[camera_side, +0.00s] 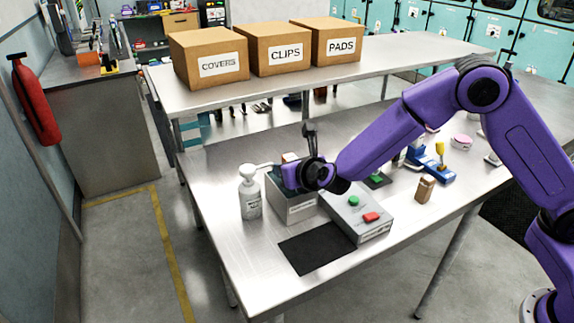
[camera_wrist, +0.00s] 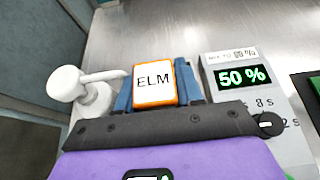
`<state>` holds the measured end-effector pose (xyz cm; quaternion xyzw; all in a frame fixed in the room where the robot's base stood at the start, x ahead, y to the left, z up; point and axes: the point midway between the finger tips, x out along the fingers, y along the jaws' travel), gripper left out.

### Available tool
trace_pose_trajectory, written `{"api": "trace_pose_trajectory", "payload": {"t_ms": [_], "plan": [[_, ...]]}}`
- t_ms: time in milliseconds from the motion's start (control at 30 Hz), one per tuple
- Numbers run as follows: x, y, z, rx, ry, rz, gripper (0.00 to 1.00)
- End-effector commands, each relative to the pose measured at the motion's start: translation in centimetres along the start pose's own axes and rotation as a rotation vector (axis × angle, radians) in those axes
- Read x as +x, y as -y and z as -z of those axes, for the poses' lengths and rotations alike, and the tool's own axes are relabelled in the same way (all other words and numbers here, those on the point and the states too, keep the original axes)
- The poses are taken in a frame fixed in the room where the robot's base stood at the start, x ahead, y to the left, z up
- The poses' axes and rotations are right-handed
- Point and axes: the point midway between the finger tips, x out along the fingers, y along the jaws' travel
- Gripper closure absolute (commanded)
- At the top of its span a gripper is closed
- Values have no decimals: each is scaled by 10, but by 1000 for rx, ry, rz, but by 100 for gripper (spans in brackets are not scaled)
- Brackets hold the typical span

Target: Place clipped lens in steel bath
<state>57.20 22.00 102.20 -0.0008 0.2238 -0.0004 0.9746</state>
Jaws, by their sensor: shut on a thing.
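My gripper (camera_wrist: 155,88) has blue fingers on either side of an orange-edged white piece marked ELM (camera_wrist: 153,80), and is shut on it. The lens itself cannot be made out; I cannot tell whether it hangs below this piece. In the side view my gripper (camera_side: 289,172) is over the steel bath (camera_side: 293,211), a grey open box with a label on its front. My gripper and wrist cover much of the bath's opening, so how deep the held piece sits cannot be told. The bath is hidden in the wrist view.
A white pump bottle (camera_side: 250,197) stands close left of the bath. A control box (camera_side: 361,215) with green and red buttons stands close right; its display (camera_wrist: 243,77) reads 50 %. A black mat (camera_side: 316,248) lies in front. Labelled cartons (camera_side: 208,58) stand on the shelf behind.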

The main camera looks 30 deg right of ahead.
Motion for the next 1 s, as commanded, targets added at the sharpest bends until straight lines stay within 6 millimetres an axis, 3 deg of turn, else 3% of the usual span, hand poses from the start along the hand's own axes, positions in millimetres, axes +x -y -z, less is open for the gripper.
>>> {"api": "trace_pose_trajectory", "payload": {"t_ms": [333,367,433,833,1000], "plan": [[3,0,6,0,1,0,95],[3,0,6,0,0,0,61],[3,0,6,0,0,0,39],[-1,0,-2,4,3,0,39],[-25,-1,-6,0,0,-3,39]]}}
